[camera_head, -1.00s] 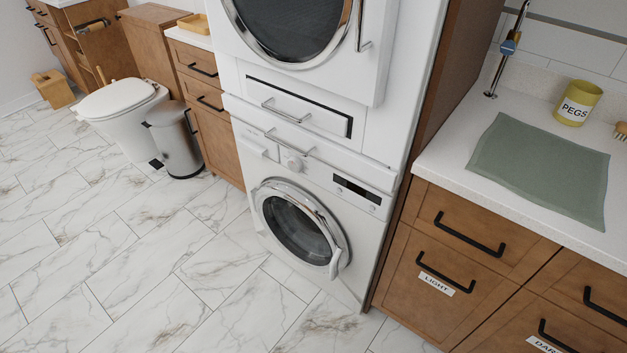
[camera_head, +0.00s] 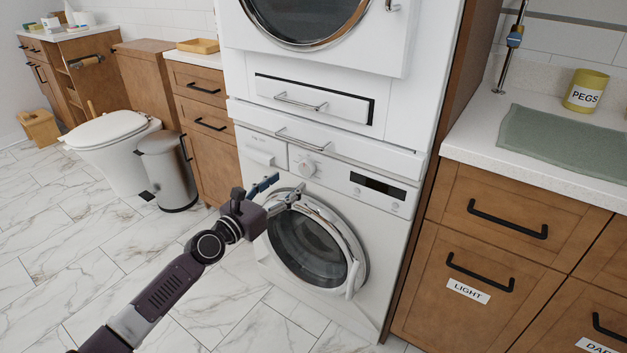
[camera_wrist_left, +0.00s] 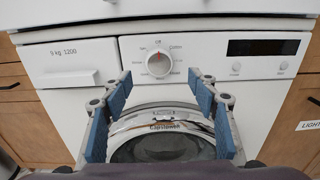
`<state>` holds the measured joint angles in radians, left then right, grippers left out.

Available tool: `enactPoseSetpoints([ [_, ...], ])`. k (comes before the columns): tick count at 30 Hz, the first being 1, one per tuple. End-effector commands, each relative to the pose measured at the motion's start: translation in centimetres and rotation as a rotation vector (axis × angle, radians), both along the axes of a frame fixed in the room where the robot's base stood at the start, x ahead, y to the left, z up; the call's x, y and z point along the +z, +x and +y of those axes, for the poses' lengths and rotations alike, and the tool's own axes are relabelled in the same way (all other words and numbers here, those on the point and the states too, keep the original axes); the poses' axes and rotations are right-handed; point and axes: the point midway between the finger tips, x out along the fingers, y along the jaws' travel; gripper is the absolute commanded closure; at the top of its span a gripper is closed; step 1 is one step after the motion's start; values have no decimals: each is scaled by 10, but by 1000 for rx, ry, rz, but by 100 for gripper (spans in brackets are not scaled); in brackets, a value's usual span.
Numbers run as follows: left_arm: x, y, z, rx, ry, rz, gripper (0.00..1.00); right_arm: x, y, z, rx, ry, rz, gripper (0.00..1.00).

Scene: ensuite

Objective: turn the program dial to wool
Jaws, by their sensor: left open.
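The program dial (camera_head: 302,167) is a round white knob on the front panel of the white washing machine (camera_head: 375,231), left of its dark display. In the left wrist view the dial (camera_wrist_left: 158,64) shows a red mark near its top, with small labels around it too small to read surely. My left gripper (camera_head: 282,190) is in front of the panel, a little below and left of the dial. In the left wrist view its blue-padded fingers (camera_wrist_left: 160,107) are spread apart and empty, with the dial beyond and above them, not touched. My right gripper is not in view.
The round door (camera_head: 312,245) with its chrome rim lies just below the dial. A ledge with a handle (camera_head: 303,142) juts out above the panel. A detergent drawer (camera_head: 260,157) is to the left. The counter (camera_head: 470,140) stands at the right; the marble floor in front is clear.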

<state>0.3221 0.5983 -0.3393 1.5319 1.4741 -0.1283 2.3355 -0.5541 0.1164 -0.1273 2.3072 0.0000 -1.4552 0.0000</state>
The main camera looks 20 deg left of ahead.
Motion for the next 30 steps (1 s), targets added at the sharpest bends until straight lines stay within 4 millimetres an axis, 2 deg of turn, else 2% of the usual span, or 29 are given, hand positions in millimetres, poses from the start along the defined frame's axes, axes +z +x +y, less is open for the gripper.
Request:
enactPoseSetpoints([
  [10,-1,46,-16,1,3,-2,46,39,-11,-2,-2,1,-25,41],
  [12,-2,54,-19,2,3,-2,46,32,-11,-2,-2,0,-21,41],
  [18,-1,66,-24,1,4,0,46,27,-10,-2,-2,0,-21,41],
  [27,-1,68,-24,1,5,0,46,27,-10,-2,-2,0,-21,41],
  [30,-1,68,-24,1,5,0,57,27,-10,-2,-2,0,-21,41],
])
